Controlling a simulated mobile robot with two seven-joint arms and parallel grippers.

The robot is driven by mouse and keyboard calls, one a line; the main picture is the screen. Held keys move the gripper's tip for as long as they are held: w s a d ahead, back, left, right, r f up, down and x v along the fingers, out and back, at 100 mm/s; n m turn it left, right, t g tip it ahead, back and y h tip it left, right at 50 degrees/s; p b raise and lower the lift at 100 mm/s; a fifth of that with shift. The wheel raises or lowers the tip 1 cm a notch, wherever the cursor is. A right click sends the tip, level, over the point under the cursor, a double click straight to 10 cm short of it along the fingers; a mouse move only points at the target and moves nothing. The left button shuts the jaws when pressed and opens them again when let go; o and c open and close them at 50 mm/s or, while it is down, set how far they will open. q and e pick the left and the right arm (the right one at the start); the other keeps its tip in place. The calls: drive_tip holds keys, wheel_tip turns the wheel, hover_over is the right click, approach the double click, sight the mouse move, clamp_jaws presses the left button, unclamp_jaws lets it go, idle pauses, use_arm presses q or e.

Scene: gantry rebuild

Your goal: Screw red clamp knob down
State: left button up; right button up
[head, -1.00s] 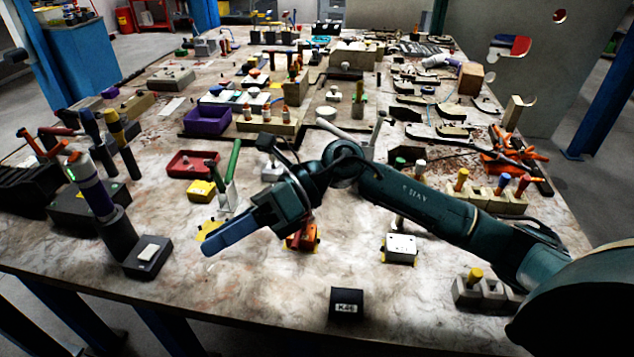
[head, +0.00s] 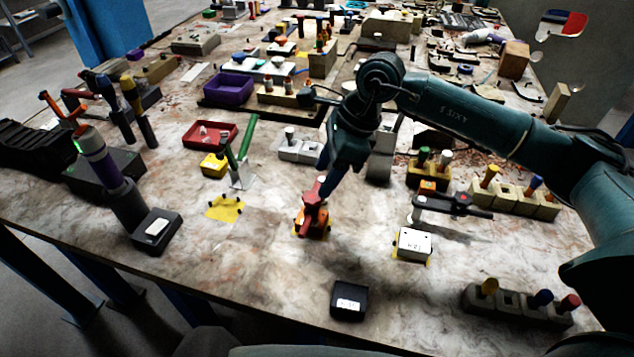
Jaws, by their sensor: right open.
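The red clamp knob (head: 314,194) stands on top of a small orange clamp block (head: 313,225) near the front middle of the table. My right gripper (head: 325,188) points down at the knob, with its blue fingers right at or just behind it. The jaws are open. I cannot tell whether the fingers touch the knob or straddle it, as they overlap it in this view. My left gripper is out of view.
A white labelled block (head: 412,244) stands right of the clamp, with a dark-handled tool (head: 452,203) behind it. A black box (head: 348,300) is in front. A green-handled toggle clamp (head: 247,140) and a yellow pad (head: 225,208) lie to the left.

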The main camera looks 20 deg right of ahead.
sight(312, 196)
drive_tip(key=x, duration=0.3)
drive_tip(key=shift+a+f, duration=0.2)
drive_tip(key=shift+f, duration=0.15)
drive_tip(key=shift+w+a+f+p, duration=0.1)
drive_tip(key=shift+f+p, duration=0.2)
drive_tip(key=shift+f, duration=0.15)
drive_tip(key=c, duration=0.8)
drive_tip(key=shift+f+m+t+b, duration=0.15)
drive_tip(key=shift+m+t+b, duration=0.25)
drive_tip(key=shift+m+b, duration=0.4)
drive_tip(key=shift+m+t+b, duration=0.3)
drive_tip(key=shift+m+b, duration=0.35)
drive_tip(key=shift+m, duration=0.65)
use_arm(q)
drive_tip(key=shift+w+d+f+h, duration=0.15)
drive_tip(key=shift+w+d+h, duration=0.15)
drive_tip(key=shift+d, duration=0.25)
use_arm(e)
drive_tip(key=shift+r+h, duration=0.25)
drive_tip(key=shift+h, duration=0.05)
